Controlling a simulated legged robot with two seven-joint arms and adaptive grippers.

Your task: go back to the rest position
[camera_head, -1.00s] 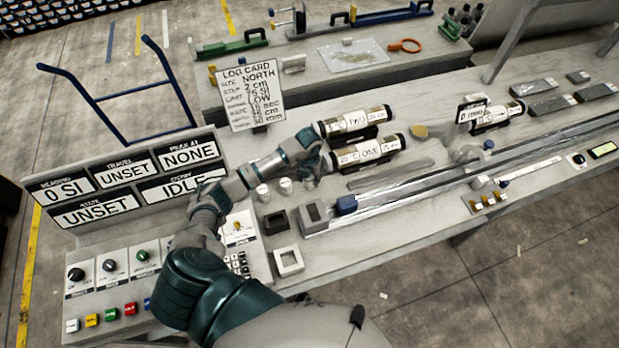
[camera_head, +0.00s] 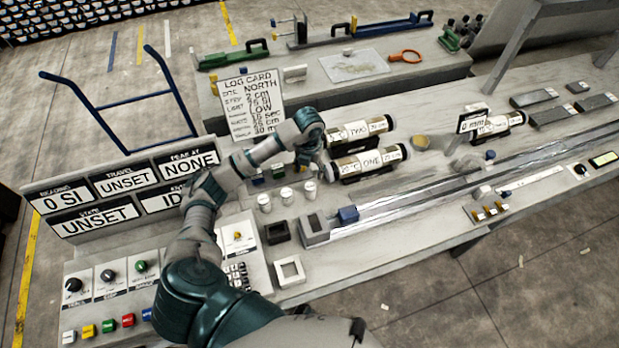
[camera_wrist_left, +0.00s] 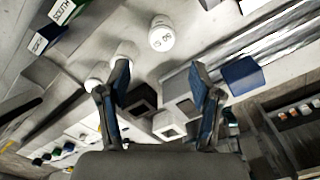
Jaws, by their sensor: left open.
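My left gripper (camera_head: 312,168) hangs from the raised left arm above the bench, beside the left ends of the core liners marked ONE (camera_head: 370,162) and TWO (camera_head: 358,131). In the left wrist view its two fingers (camera_wrist_left: 158,70) stand wide apart with nothing between them. A white round piece (camera_wrist_left: 162,36) lies beyond the fingertips there, apart from them. Several small white pieces (camera_head: 286,196) stand on the bench below the gripper in the head view. My right gripper is in neither view.
The log card (camera_head: 249,103) stands behind my left arm. The display panel (camera_head: 128,192) and button console (camera_head: 113,285) are on the left. A blue block (camera_head: 348,214) sits at the near end of a long track. A third liner (camera_head: 497,124) lies farther right.

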